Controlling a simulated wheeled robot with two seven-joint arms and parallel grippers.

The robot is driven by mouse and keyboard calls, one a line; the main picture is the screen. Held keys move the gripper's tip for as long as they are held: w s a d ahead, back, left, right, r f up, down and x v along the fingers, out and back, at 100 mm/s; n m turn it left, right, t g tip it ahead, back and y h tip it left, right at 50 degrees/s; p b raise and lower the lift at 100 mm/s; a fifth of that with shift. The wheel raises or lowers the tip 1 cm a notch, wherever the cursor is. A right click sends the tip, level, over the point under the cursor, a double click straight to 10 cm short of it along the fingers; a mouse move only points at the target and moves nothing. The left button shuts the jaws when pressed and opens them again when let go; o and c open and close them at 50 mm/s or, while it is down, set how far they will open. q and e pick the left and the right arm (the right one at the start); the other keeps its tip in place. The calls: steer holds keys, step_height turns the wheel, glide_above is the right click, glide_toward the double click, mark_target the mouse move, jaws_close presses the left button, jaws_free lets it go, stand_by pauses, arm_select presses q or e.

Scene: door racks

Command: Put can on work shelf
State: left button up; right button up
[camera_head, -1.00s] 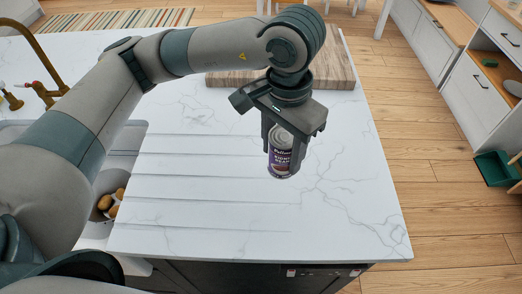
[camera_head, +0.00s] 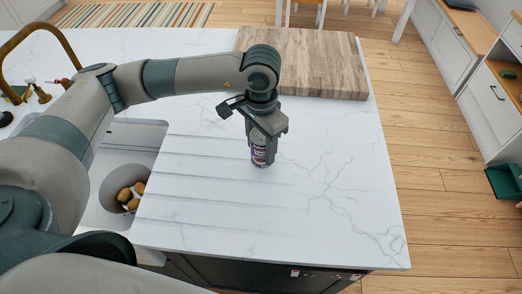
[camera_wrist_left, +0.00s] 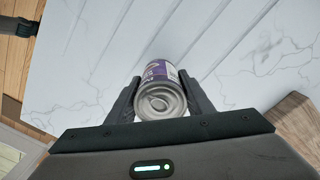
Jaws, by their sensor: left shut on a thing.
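A can (camera_head: 261,153) with a purple label and a silver top is between the fingers of my left gripper (camera_head: 264,138), over the white marble counter (camera_head: 330,190). The left gripper is shut on it from above, and the can is upright. In the left wrist view the can (camera_wrist_left: 162,92) shows its metal end, with a finger against each side of it. I cannot tell whether its base touches the counter. No work shelf can be made out for certain. My right gripper does not show.
A wooden board (camera_head: 310,62) lies at the back of the counter. A sink (camera_head: 125,165) with a round bowl of brown items (camera_head: 130,196) is at left, near a brass tap (camera_head: 40,35). White cabinets (camera_head: 490,98) stand at right across open wooden floor (camera_head: 440,150).

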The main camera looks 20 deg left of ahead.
mark_target(261, 156)
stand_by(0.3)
arm_select(q)
steer(key=shift+f+p, duration=0.55)
steer(key=shift+p, duration=0.05)
steer(key=shift+f+p, duration=0.6)
steer(key=shift+f, duration=0.85)
steer(key=shift+f, duration=0.2)
steer(key=o, duration=1.3)
